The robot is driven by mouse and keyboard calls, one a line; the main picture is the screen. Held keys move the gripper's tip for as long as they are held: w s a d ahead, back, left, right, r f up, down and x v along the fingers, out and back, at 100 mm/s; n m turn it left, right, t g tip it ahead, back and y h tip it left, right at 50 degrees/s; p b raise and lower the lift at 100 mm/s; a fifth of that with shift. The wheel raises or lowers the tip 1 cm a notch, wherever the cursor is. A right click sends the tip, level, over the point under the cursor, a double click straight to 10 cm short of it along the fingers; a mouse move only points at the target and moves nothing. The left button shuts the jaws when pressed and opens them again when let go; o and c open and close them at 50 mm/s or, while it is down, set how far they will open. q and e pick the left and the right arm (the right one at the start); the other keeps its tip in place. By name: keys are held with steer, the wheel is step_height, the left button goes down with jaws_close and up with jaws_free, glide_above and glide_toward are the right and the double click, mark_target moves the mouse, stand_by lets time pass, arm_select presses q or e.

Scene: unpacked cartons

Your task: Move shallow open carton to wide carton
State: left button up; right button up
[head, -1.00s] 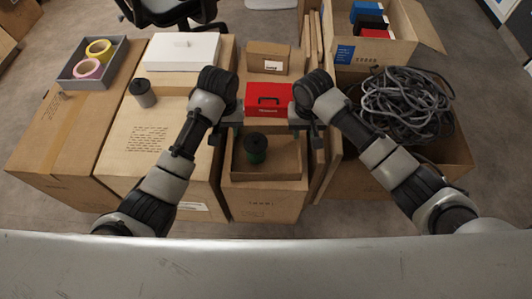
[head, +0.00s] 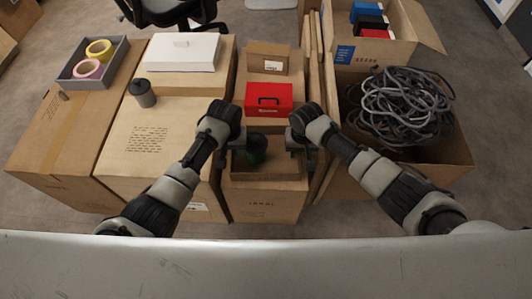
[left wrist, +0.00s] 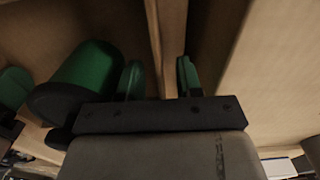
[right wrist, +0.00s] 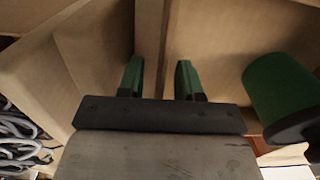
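The shallow open carton (head: 268,170) sits on a narrow tall carton at front centre, with a dark green and black round item (head: 255,150) inside. The wide carton (head: 180,120) stands to its left, with a bare front top. My left gripper (head: 236,160) is at the shallow carton's left wall; in the left wrist view its green fingertips (left wrist: 158,78) are apart, astride the wall's edge. My right gripper (head: 297,158) is at the right wall; in the right wrist view its fingertips (right wrist: 159,78) are apart around that wall. Gaps show beside both walls.
A red box (head: 268,98) and a small brown box (head: 268,58) stand behind the shallow carton. A carton of cables (head: 405,105) is at right, and a grey tray (head: 92,62) at far left.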

arm_select(q)
steer(key=shift+c, duration=0.4)
arm_select(e)
steer(key=shift+f, duration=0.1)
steer(key=shift+c, duration=0.4)
arm_select(q)
jaws_close()
arm_select(e)
jaws_close()
